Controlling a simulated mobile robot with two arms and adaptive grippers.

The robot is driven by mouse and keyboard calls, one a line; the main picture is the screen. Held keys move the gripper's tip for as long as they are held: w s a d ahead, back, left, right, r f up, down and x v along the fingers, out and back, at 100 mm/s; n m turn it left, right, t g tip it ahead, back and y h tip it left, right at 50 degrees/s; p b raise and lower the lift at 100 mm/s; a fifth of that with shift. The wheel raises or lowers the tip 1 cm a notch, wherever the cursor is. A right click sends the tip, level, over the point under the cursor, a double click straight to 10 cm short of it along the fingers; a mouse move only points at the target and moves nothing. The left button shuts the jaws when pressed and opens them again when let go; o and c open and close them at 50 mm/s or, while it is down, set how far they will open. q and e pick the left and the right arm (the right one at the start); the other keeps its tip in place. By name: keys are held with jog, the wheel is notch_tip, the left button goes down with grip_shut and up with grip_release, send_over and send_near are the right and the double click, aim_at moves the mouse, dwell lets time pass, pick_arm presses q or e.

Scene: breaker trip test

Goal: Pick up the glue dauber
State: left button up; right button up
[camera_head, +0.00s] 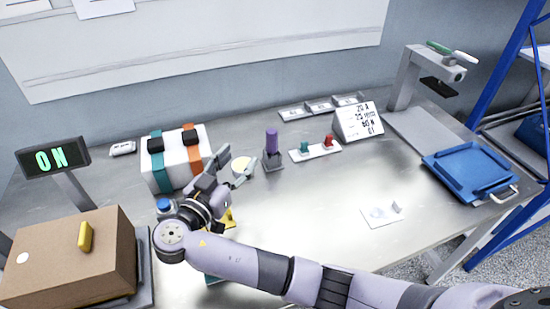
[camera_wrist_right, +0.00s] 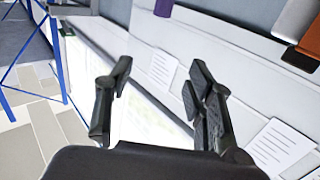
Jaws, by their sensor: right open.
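A purple upright handle (camera_head: 271,142), which looks like the glue dauber, stands in a small dark grey holder (camera_head: 272,161) mid-table. Its lower end is hidden in the holder. My right gripper (camera_head: 237,162) is open and empty, to the left of the holder and apart from it, above the table near the white box. In the right wrist view its spread fingers (camera_wrist_right: 158,72) have nothing between them, and a purple piece (camera_wrist_right: 163,8) shows beyond them at the top edge. My left gripper is not in view.
A white box with teal and orange straps (camera_head: 163,180) stands left of my right gripper. A card with red and green pieces (camera_head: 315,152) lies right of the holder. A blue tray (camera_head: 468,172) is at far right, a brown box (camera_head: 70,265) at front left. The table centre is mostly clear.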

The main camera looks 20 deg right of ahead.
jog(key=b, duration=0.3)
send_near(269, 138)
jog(key=p+x, duration=0.1)
jog(key=x, duration=0.5)
jog(key=shift+w+r+p, duration=0.1)
jog(key=shift+w+p, duration=0.1)
jog(key=shift+p, duration=0.1)
jog(key=shift+w+d, duration=0.4)
jog(key=x, duration=0.4)
jog(key=shift+d, duration=0.2)
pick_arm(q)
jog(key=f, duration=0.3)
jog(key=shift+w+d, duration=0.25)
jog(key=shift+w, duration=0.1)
pick_arm(e)
jog(key=shift+c, duration=0.2)
jog(key=shift+s, duration=0.1)
grip_shut()
